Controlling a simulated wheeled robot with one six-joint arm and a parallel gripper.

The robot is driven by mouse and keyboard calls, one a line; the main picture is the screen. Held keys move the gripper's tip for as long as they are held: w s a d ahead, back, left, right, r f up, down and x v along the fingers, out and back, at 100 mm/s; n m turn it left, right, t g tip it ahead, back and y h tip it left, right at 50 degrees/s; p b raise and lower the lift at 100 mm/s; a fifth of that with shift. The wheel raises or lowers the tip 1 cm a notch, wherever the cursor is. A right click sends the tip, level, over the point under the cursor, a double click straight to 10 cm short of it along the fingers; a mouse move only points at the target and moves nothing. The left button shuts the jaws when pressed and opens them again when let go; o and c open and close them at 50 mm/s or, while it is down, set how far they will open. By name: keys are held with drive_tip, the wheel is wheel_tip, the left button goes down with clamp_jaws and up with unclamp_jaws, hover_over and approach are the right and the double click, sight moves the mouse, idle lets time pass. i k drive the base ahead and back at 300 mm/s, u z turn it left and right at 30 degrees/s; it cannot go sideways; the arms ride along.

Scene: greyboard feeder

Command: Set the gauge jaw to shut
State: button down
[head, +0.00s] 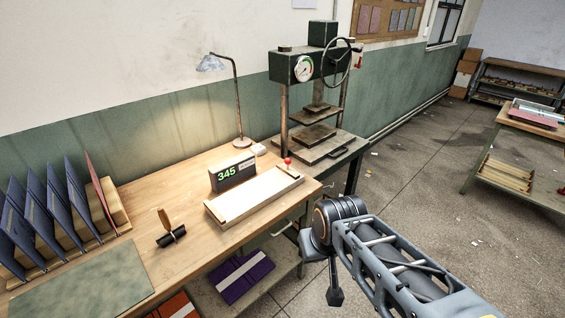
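A gauge with a dark box and a green lit readout of "345" (233,172) stands on the wooden bench, behind a long pale board (252,198). A small lever with a red knob (287,161) stands near the board's right end and may be the gauge jaw's handle. I cannot tell from here whether the jaw is open or shut. My arm reaches in from the lower right, and my gripper (334,285) hangs down at its end, right of the bench's front edge and apart from the gauge. Its fingers are too unclear to judge.
A desk lamp (238,100) stands behind the gauge. A press with a handwheel (318,75) is at the back right. Blue folders in a rack (70,205), a wood-handled roller (171,236) and a green mat (85,285) are on the left. Open floor lies right.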

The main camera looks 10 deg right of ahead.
sight(287, 170)
drive_tip(key=u, duration=0.4)
drive_tip(key=k, duration=0.45)
drive_tip(key=z, duration=0.35)
drive_tip(key=i, duration=1.35)
drive_tip(key=u, duration=0.65)
